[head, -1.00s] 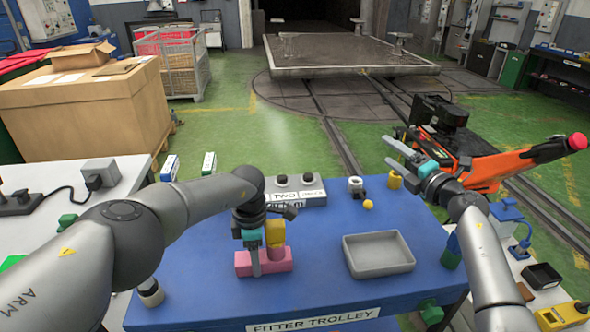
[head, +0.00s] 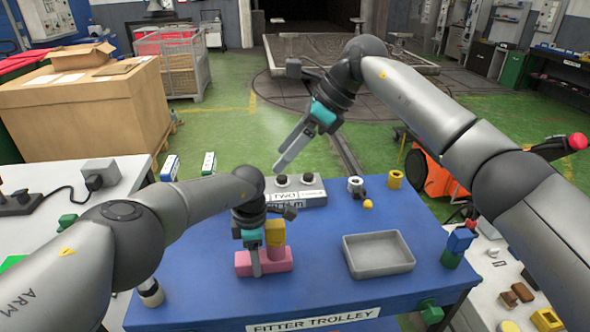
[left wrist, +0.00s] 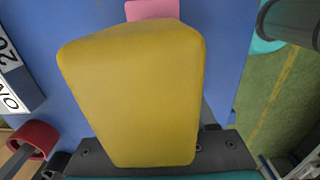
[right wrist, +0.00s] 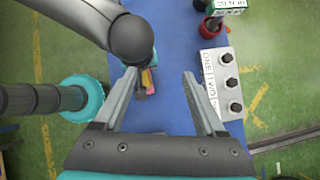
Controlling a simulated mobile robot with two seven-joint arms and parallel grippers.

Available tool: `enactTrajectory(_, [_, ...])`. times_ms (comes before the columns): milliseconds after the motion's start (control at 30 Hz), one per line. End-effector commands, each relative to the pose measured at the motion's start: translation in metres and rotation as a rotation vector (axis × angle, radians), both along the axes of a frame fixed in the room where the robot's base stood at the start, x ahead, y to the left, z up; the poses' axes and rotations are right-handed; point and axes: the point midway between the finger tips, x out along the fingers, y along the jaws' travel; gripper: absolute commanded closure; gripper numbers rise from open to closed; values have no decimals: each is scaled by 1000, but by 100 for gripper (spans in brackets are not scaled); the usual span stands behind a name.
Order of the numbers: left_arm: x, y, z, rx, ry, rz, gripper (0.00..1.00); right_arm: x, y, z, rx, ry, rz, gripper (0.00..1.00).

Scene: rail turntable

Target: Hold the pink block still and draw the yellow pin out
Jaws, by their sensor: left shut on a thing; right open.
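The pink block (head: 283,261) lies on the blue trolley top. The yellow pin (head: 275,234) stands upright in it, its wide head above the block. My left gripper (head: 256,262) is shut on the pink block, one finger down its near face. In the left wrist view the yellow pin (left wrist: 135,90) fills the middle, with a bit of the pink block (left wrist: 152,10) beyond it. My right gripper (head: 283,162) is open and empty, raised behind the block and apart from the pin. In the right wrist view the pin (right wrist: 146,77) shows small between its fingers.
A grey tray (head: 378,270) sits on the trolley (head: 320,292) right of the block. A button box (head: 300,190) stands behind it. A yellow ball-topped piece (head: 368,204), a white ring (head: 355,184) and a yellow cup (head: 395,179) are at the back right.

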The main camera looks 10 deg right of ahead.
Motion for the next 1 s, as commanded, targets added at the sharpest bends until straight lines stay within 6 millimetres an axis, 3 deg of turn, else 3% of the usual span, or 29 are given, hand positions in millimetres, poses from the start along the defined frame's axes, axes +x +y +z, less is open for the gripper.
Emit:
enactTrajectory(200, [1,0,1,0,-1,1,100,-20,-7,-22,-178,17,192,28])
enactTrajectory(433, [1,0,1,0,-1,1,100,-27,-10,-33,-231,27,256,28])
enactTrajectory(1000, [0,0,1,0,-1,1,100,-28,27,-121,-229,28,253,28])
